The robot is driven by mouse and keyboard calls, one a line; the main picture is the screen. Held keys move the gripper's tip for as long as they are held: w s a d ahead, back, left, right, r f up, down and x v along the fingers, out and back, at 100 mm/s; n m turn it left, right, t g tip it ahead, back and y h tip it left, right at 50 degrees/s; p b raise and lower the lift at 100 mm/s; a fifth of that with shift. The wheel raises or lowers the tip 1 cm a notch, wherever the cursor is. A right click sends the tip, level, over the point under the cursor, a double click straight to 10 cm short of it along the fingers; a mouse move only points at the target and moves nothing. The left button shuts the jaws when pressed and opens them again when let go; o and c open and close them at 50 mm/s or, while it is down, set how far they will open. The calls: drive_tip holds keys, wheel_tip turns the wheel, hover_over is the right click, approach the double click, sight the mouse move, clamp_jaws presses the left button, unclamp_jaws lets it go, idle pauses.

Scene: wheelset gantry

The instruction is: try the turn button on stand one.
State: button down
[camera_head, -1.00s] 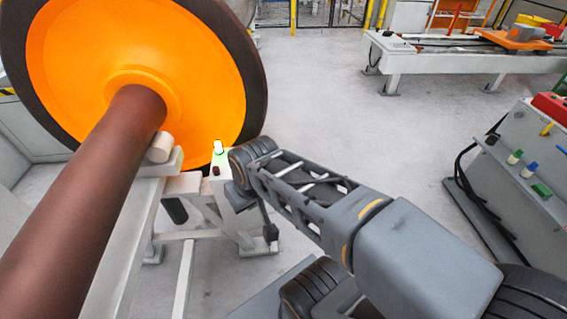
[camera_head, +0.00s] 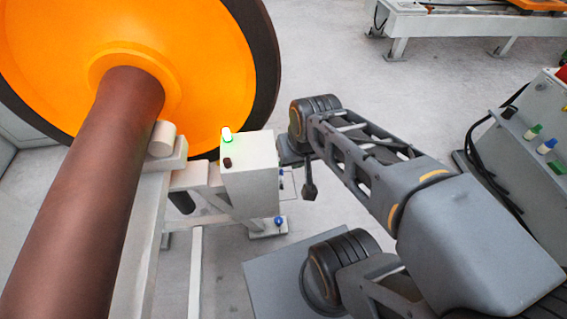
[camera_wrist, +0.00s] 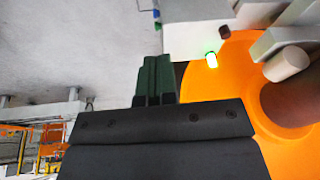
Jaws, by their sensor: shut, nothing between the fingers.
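A pale control box (camera_head: 250,172) stands beside the wheelset. In the wrist view the lit button (camera_wrist: 211,60) and the dark button (camera_wrist: 225,32) show right of my gripper (camera_wrist: 155,58). Its green fingers are shut, empty, and appear apart from both buttons. In the head view my arm's end is just right of the box; the fingers are not clear there. I cannot read any label telling which button is turn or which stand this is.
The orange wheel (camera_head: 190,70) and brown axle (camera_head: 85,190) fill the left, beside the box. A grey panel (camera_head: 545,125) with several coloured buttons and black cables stands at right. A white bench (camera_head: 450,22) is at the back. Floor between is clear.

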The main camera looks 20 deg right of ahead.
drive_tip(key=w+d+f+m+g+y+b, duration=0.1)
drive_tip(key=w+f+m+y+b, duration=0.25)
drive_tip(key=f+m, duration=0.5)
drive_tip(key=w+d+f+m+y+b, duration=0.1)
drive_tip(key=w+f+m+y+b, duration=0.35)
drive_tip(key=m, duration=0.65)
drive_tip(key=w+d+f+m+t+b, duration=0.1)
drive_tip(key=w+d+f+m+t, duration=0.2)
drive_tip(key=m, duration=0.7)
drive_tip(key=w+d+f+m+t+b, duration=0.2)
drive_tip(key=w+d+f+m+t, duration=0.1)
drive_tip(key=d+f+m+t, duration=0.4)
drive_tip(key=d+f+m, duration=0.2)
drive_tip(key=d+m, duration=0.1)
drive_tip(key=d, duration=0.1)
drive_tip(key=shift+w, duration=0.35)
drive_tip(key=shift+a+f+m, duration=0.1)
drive_tip(key=shift+a+m, duration=0.05)
drive_tip(key=shift+m, duration=0.1)
drive_tip(key=w+a+b, duration=0.1)
drive_tip(key=a, duration=0.7)
drive_tip(key=shift+w+a, duration=0.25)
drive_tip(key=shift+w, duration=0.15)
drive_tip(key=shift+a, duration=0.1)
